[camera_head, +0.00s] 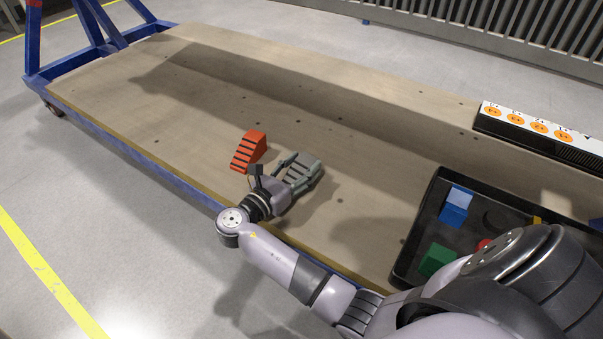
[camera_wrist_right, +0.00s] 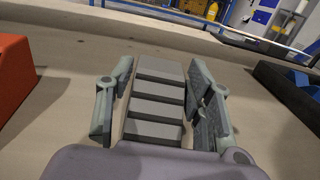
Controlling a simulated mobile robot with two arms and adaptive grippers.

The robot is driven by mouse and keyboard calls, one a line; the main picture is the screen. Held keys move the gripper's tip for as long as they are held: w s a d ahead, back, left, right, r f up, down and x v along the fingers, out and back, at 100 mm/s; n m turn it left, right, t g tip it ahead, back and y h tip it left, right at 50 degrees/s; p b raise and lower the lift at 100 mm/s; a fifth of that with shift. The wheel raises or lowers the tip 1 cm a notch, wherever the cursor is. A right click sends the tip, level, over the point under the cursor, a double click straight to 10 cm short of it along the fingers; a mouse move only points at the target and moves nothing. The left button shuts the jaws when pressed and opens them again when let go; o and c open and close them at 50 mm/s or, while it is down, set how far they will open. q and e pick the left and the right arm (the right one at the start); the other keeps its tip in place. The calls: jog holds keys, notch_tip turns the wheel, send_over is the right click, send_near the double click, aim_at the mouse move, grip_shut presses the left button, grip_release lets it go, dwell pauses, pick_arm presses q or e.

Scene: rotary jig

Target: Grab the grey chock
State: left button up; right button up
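The grey chock (camera_head: 304,170) is a stepped wedge lying on the wooden platform (camera_head: 200,135), right of the red-orange chock (camera_head: 248,150). My right gripper (camera_head: 290,172) is down at the chock, with its fingers on either side of it. In the right wrist view the chock's dark and light steps (camera_wrist_right: 157,100) fill the space between the two fingers. Narrow gaps show beside the chock, so the fingers look open around it. Part of the chock is hidden by the gripper in the head view. My left gripper is not in view.
A black tray (camera_head: 425,215) at the right holds a blue block (camera_head: 456,207) and a green block (camera_head: 437,260). A white and black box with orange discs (camera_head: 540,127) stands at the far right. The platform's left part is clear.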

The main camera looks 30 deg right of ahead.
jog(key=c, duration=1)
jog(key=shift+o, duration=0.2)
jog(key=shift+r, duration=0.1)
